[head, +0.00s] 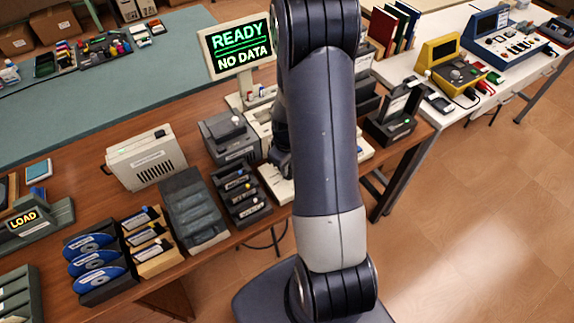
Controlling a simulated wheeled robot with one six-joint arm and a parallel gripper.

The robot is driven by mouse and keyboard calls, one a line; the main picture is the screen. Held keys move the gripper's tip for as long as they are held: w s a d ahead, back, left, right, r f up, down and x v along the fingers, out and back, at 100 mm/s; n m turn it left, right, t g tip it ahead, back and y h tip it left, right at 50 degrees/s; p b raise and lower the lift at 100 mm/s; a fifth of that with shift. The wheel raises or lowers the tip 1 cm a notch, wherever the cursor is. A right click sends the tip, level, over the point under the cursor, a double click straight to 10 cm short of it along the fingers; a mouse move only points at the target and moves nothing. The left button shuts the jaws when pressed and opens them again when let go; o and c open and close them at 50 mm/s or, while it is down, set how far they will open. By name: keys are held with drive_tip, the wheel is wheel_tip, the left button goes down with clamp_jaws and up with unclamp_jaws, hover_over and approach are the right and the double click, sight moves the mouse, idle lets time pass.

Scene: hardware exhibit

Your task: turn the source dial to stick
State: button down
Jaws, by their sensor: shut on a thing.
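A cream console (275,183) stands on the wooden table, mostly behind my arm. A sign (238,48) on a stand at its back reads "READY" and "NO DATA". My gripper (281,163) shows only in part at the left edge of my arm, low over the console. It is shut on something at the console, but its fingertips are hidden. The source dial and its marks are hidden behind my arm and gripper, so its setting cannot be read.
A grey box (229,137), a dark slotted rack (240,190) and a beige drive unit (146,158) stand close left of the console. A dark device (391,125) stands to its right. The floor at the right is clear.

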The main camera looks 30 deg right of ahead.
idle(0.4)
drive_tip(key=m+b, duration=0.2)
drive_tip(key=m, duration=0.1)
drive_tip(key=shift+d+f+m, duration=0.1)
drive_tip(key=shift+m, duration=0.3)
drive_tip(key=m+b, duration=0.2)
drive_tip(key=m, duration=0.2)
drive_tip(key=shift+d+m, duration=0.15)
drive_tip(key=shift+m, duration=0.15)
drive_tip(key=m+b, duration=0.1)
drive_tip(key=m, duration=0.2)
drive_tip(key=shift+d, duration=0.1)
drive_tip(key=shift+s+m+b, duration=0.1)
drive_tip(key=shift+m+b, duration=0.65)
drive_tip(key=shift+m, duration=1.35)
drive_tip(key=c, duration=1.4)
unclamp_jaws()
drive_tip(key=shift+c, duration=0.2)
